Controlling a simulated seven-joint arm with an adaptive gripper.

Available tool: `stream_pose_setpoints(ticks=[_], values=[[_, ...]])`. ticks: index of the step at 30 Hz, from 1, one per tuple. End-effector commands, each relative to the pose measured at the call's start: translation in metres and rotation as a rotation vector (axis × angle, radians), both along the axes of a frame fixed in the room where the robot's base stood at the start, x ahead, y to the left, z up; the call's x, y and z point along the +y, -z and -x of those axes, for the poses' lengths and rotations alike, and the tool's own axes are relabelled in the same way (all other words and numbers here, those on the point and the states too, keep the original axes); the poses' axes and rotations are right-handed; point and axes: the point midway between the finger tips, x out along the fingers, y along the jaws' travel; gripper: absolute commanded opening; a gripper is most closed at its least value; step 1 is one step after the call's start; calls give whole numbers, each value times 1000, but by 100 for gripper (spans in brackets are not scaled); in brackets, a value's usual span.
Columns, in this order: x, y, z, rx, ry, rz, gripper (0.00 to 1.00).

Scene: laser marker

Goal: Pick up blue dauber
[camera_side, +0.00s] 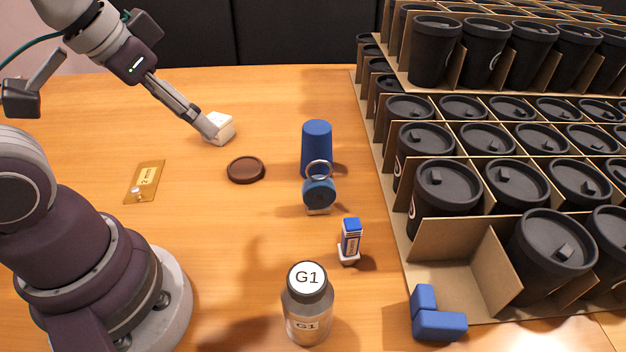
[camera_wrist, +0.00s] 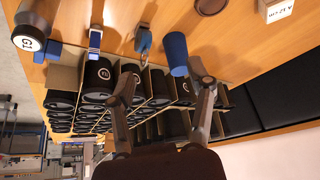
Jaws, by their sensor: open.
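Several blue things stand on the table, and I cannot tell for certain which is the dauber. A small blue and white labelled piece (camera_side: 350,238) stands upright, also in the wrist view (camera_wrist: 94,42). Behind it is a round blue piece with a metal ring (camera_side: 319,191), also in the wrist view (camera_wrist: 143,42). A blue tapered cylinder (camera_side: 316,148) stands upright behind that, also in the wrist view (camera_wrist: 175,52). My gripper (camera_side: 211,130) is open and empty, in front of or above the white block, well left of these pieces. Both fingers show apart in the wrist view (camera_wrist: 163,70).
A white block (camera_side: 218,128), a brown disc (camera_side: 246,170), a gold plate (camera_side: 145,182) and a grey G1 bottle (camera_side: 307,305) are on the table. A blue L-shaped block (camera_side: 437,322) is front right. Cardboard trays of black lidded cups (camera_side: 435,185) fill the right. The table's middle left is mostly clear.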

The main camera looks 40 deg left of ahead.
Motion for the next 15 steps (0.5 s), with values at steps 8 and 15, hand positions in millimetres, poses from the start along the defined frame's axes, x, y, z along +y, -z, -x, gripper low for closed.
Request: stream_pose_setpoints(ticks=[8, 15], values=[[-33, 10, -33, 47, 223, -30, 54], [-112, 51, -72, 91, 606, -39, 54]])
